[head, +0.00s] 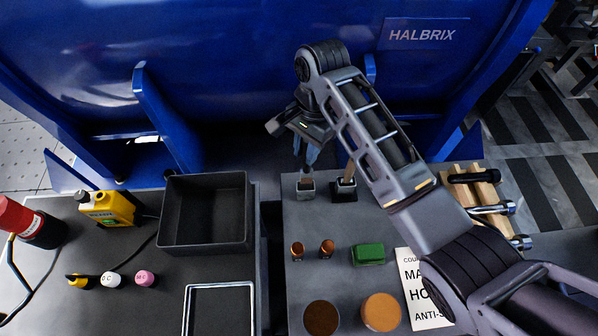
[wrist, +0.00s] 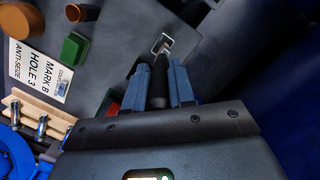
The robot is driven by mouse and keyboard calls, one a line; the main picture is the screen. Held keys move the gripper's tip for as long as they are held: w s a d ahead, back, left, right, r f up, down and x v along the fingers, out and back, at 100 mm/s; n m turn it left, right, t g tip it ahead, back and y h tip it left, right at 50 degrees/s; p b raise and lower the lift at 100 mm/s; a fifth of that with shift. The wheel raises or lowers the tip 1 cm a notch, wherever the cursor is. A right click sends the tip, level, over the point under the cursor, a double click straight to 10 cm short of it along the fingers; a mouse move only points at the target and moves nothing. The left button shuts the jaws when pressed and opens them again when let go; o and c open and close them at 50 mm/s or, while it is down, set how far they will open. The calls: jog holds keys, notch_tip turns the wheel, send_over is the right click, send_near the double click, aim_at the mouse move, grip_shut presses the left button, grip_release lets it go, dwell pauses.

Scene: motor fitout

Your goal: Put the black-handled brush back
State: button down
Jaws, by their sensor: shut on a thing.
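My gripper (head: 307,152) is shut on the black-handled brush, at the back of the grey right-hand bench. In the wrist view the black handle (wrist: 158,90) lies between the two blue fingers, and my gripper (wrist: 160,88) points at a small square holder (wrist: 166,40). In the head view the brush's lower part (head: 305,172) lines up with the left square holder (head: 306,190). I cannot tell how far it is inside. A second, dark holder (head: 344,190) stands just right, with a wooden handle (head: 349,171) rising from it, partly hidden by my arm.
Blue machine walls (head: 250,60) rise behind. An empty dark bin (head: 205,243) stands left.

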aim_at(305, 173)
notch_tip(305, 173, down, 7)
jog(key=shift+f, duration=0.15)
dwell(0.4)
jog(key=c, duration=1)
grip_release()
jog(key=shift+f, duration=0.1)
jog(key=shift+o, duration=0.2)
notch_tip(305, 173, up, 12)
jog(key=w+d, duration=0.1)
jog(key=shift+w+d+b, duration=0.15)
jog(key=shift+b, duration=0.2)
